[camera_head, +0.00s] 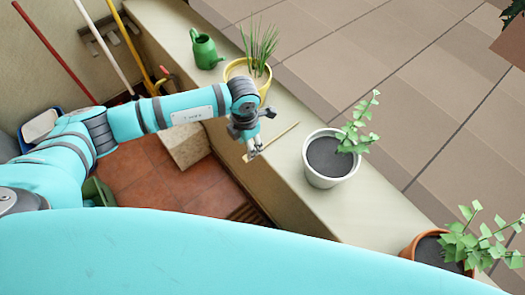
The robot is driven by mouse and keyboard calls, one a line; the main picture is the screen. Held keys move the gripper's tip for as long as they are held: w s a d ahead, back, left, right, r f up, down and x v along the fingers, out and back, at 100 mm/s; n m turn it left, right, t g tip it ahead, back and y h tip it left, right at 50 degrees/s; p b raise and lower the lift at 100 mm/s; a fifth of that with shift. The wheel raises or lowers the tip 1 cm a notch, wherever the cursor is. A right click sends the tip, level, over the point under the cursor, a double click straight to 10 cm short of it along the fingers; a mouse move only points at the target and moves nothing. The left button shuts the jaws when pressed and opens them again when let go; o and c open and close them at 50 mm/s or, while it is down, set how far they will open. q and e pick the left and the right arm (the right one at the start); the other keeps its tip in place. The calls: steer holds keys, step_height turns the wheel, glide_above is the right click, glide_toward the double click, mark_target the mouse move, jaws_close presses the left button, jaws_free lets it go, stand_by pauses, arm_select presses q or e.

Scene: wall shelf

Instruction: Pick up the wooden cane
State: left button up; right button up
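The wooden cane (283,133) is a thin tan stick lying slantwise over the top of the wall ledge, between the yellow pot and the white pot. My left gripper (254,153) points down at the cane's lower-left part and covers some of it. The fingers look close to the cane, but I cannot tell whether they touch it or how far apart they are. My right gripper is not in view.
On the ledge (222,85) stand a green watering can (205,52), a yellow pot (237,70) with a grassy plant and a white pot (327,176). A brown pot (412,248) is at lower right. Long-handled tools (108,48) lean at upper left.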

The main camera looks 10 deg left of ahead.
arm_select(q)
step_height(320, 180, down, 5)
steer(key=b, duration=0.3)
steer(key=shift+s+d+f, duration=0.15)
steer(key=shift+f, duration=0.05)
steer(key=shift+r, duration=0.1)
steer(key=c, duration=0.8)
